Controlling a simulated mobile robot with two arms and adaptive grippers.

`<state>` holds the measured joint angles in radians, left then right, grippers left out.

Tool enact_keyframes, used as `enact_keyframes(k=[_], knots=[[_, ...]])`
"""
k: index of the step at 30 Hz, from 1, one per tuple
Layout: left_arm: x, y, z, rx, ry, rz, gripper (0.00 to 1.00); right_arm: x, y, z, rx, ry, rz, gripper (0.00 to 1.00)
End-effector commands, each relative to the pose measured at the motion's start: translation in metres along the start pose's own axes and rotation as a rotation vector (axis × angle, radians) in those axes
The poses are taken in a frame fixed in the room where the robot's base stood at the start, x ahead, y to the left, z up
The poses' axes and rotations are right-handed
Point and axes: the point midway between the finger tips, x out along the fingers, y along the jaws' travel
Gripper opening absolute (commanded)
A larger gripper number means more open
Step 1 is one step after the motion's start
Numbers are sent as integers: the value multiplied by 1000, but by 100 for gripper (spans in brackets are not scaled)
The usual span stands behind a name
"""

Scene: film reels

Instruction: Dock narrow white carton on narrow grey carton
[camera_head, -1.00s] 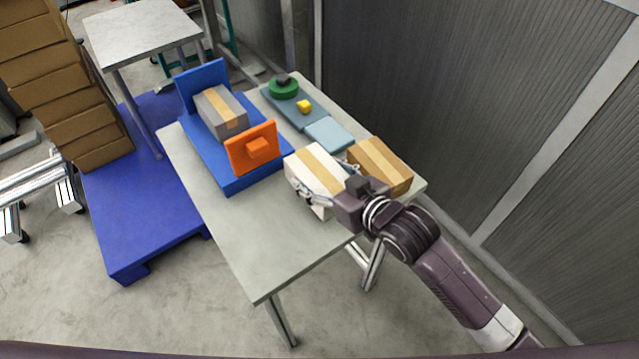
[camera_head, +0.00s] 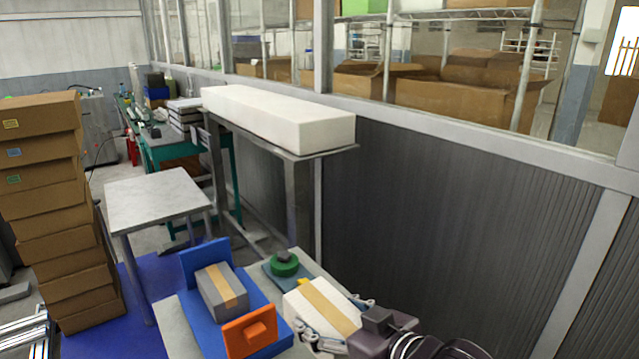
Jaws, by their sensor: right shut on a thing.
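The narrow grey carton (camera_head: 217,291) with a tan tape strip lies in a blue fixture (camera_head: 203,262), between its upright blue back plate and an orange end plate (camera_head: 249,334). The narrow white carton (camera_head: 318,303), also with a tan strip, is to the right of the fixture. My right gripper (camera_head: 330,326) is shut on the white carton, with fingers along its two sides. The white carton and the grey carton are apart. I cannot tell how high the white carton is above the table. My left gripper is not in view.
A green round piece (camera_head: 285,265) with a dark knob stands on a blue-grey plate behind the white carton. A small pale table (camera_head: 160,198) and stacked brown boxes (camera_head: 45,215) stand at left. A ribbed grey wall (camera_head: 450,220) closes the right side.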

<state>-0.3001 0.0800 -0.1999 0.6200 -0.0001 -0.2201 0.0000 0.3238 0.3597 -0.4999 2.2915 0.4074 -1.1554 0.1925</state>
Motion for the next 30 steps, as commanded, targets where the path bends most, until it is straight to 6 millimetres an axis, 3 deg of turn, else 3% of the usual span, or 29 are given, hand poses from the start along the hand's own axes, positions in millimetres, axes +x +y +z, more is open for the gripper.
enact_keyframes(k=[8, 15, 24, 30], knots=[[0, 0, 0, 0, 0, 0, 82, -38, 34, 50, -24, 0, -75, 24], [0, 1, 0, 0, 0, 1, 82, -89, 56, 82, -64, 1, -165, 24], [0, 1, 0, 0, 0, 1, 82, -155, 70, 101, -110, -1, -258, 24], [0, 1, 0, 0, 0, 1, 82, -173, 72, 102, -118, 5, -281, 24]])
